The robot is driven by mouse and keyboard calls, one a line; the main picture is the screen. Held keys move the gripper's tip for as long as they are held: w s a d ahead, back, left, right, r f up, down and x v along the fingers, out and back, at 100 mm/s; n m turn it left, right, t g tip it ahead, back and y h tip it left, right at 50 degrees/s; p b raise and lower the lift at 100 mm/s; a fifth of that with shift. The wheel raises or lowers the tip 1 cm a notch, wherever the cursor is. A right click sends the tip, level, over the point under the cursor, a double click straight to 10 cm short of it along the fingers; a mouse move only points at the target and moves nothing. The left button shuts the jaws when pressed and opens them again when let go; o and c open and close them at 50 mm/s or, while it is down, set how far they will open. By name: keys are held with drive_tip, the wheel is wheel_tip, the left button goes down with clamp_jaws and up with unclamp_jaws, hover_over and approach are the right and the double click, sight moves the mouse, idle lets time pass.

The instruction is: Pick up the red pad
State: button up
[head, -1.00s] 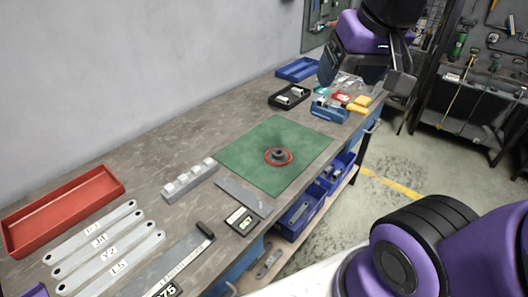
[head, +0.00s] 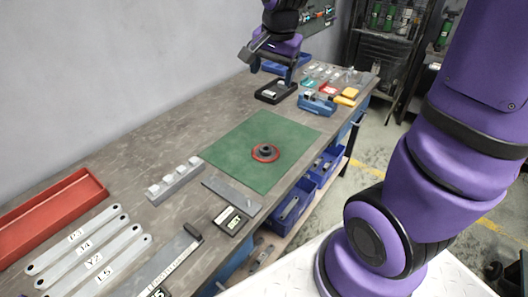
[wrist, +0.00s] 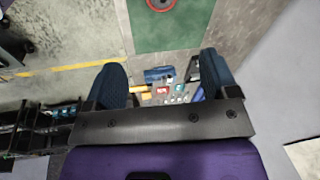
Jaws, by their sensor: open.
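A small red pad (head: 327,89) with pale markings lies among small coloured items at the far end of the workbench. It also shows in the wrist view (wrist: 162,90), low between my fingers in the picture and well beyond them. My gripper (head: 268,60) is open and empty, raised above the far part of the bench, to the left of the pad in the head view. In the wrist view both dark fingers of my gripper (wrist: 162,72) stand wide apart. Nothing is between them at close range.
A blue bin (head: 318,103) and yellow items (head: 346,96) sit close to the pad. A black tray (head: 276,91) stands to its left. A green mat (head: 235,150) carries a red-rimmed dark disc (head: 265,152). A red tray (head: 45,215) lies at the near left.

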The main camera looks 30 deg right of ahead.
drive_tip(key=w+d+f+m+g, duration=0.1)
drive_tip(key=w+d+f+m, duration=0.2)
drive_tip(key=w+f+m, duration=0.65)
drive_tip(key=m+g, duration=0.2)
hover_over(266, 148)
wheel_tip(266, 148, down, 14)
drive_tip(key=shift+n, duration=0.25)
wheel_tip(266, 148, down, 11)
drive_tip(key=shift+r, duration=0.1)
drive_tip(key=c, duration=1)
drive_tip(key=shift+r, duration=0.2)
drive_tip(key=shift+r, duration=0.6)
drive_tip(key=shift+c, duration=0.2)
wheel_tip(266, 148, up, 2)
drive_tip(key=shift+w+r, duration=0.1)
drive_tip(key=s+a, duration=0.2)
drive_tip(key=s, duration=0.2)
drive_tip(key=s+a+r, duration=0.1)
drive_tip(key=s+a, duration=0.2)
drive_tip(key=s, duration=0.2)
drive_tip(key=s+a, duration=0.2)
drive_tip(key=s, duration=0.3)
drive_tip(key=shift+s+a+r, duration=0.1)
drive_tip(key=shift+a+r, duration=0.05)
drive_tip(key=shift+a, duration=0.15)
